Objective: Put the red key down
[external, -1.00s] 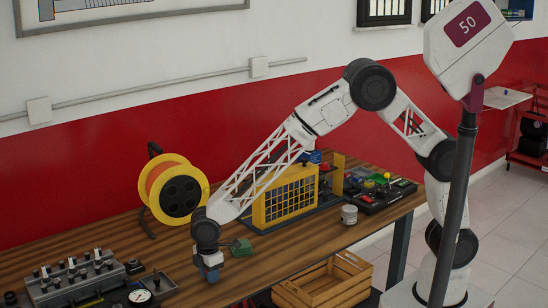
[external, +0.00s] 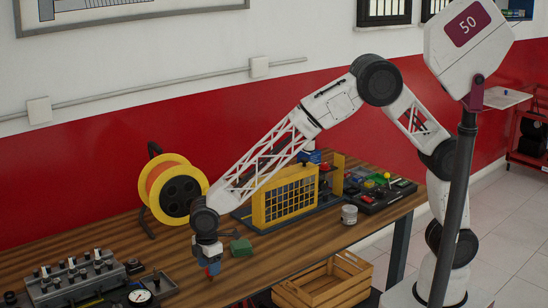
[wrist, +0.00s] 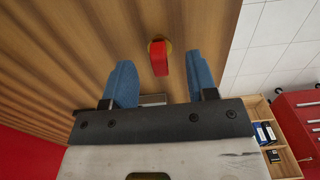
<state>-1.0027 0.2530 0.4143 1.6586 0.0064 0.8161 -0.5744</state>
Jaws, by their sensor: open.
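The red key (wrist: 160,60) shows in the wrist view as a red grip with a round brass-coloured piece at its far end. It stands between the two blue fingers of my gripper (wrist: 160,72), with a visible gap on each side. My gripper is open. In the external view my gripper (external: 211,264) hangs low over the front part of the wooden table (external: 290,248), with a small patch of red at its fingers. I cannot tell whether the key touches the table.
A green block (external: 241,247) lies just right of my gripper. A grey device with knobs (external: 80,278) and a dial gauge (external: 140,296) are to the left. A wooden crate (external: 325,285) is below the table edge.

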